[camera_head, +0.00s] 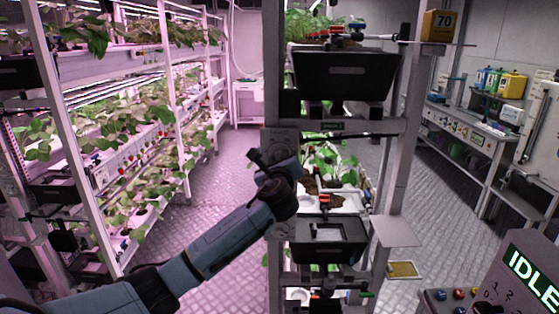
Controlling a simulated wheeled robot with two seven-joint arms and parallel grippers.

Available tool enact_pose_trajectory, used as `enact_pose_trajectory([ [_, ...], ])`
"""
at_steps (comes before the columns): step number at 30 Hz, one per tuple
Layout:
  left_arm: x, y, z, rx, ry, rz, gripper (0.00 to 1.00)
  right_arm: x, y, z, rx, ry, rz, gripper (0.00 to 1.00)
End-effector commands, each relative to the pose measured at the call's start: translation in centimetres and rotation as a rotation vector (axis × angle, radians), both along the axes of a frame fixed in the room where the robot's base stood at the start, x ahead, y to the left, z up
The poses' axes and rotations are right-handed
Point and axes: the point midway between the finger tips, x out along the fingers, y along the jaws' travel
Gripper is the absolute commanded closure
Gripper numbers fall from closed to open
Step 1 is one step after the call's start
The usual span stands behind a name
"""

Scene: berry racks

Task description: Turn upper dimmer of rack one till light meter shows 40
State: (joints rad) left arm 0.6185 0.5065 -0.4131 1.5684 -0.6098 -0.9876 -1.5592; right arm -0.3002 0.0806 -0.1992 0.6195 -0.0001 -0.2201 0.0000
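The rack in the centre has an upright post (274,60) with a grey plate (279,136) on it at mid height. My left arm reaches in from the lower left, and my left gripper (268,165) is at the post, just below and in front of that plate. The dimmer knob is not clearly seen; the gripper may hide it. Whether the fingers are open or shut, or touch anything, I cannot tell. My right gripper is not in view.
The centre rack holds a black upper tub (343,76) and a black lower tub (328,243), with plants. Planted racks (171,100) under pink light stand at left. A control panel reading IDLE (530,275) is at lower right. Floor (440,215) is clear between rack and right bench.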

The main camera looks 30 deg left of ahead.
Motion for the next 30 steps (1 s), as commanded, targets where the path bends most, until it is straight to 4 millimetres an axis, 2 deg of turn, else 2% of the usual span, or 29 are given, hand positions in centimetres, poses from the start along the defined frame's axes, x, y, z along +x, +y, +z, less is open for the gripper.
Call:
enact_pose_trajectory([
  [14,0.0,-0.1,-0.1,-0.078,-0.045,0.0,0.96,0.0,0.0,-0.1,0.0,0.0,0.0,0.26],
  [30,0.0,-0.1,-0.2,-0.477,-0.29,0.0,0.96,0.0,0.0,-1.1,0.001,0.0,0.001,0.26],
])
